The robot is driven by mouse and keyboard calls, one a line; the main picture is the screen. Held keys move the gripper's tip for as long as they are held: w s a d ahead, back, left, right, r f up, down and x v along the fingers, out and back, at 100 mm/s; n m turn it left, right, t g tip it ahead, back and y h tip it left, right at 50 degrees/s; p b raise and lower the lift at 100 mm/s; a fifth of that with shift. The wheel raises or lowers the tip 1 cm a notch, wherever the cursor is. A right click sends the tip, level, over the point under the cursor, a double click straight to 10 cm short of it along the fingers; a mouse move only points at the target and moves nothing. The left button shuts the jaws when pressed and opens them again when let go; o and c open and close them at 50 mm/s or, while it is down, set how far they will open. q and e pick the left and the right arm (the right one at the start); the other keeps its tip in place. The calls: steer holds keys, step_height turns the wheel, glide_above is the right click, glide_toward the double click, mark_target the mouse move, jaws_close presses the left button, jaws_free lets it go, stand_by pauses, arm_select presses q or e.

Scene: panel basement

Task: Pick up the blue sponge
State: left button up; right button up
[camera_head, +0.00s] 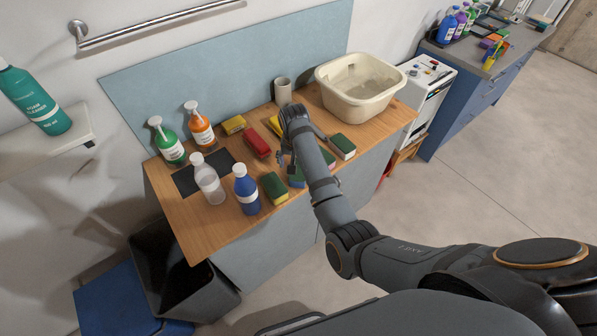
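The blue sponge (296,181) lies near the front edge of the wooden counter (215,231), between a green-and-yellow sponge and my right arm. Only part of it shows; my arm hides the rest. My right gripper (284,161) hangs over the counter, its fingers just behind the blue sponge in the picture. The fingers are small and dark, so I cannot tell whether they are open or touch anything. My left gripper is not in view.
A blue bottle (246,190) and a clear bottle (207,180) stand left. A cream basin (358,105) stands right.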

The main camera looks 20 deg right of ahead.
steer(key=f, duration=0.1)
steer(key=f+p, duration=0.1)
steer(key=f, duration=0.2)
steer(key=shift+w+d, duration=0.1)
steer(key=shift+d, duration=0.25)
steer(key=shift+w+d+f, duration=0.1)
steer(key=shift+f, duration=0.4)
steer(key=shift+c, duration=0.4)
steer(key=c, duration=0.8)
steer(key=shift+r, duration=0.1)
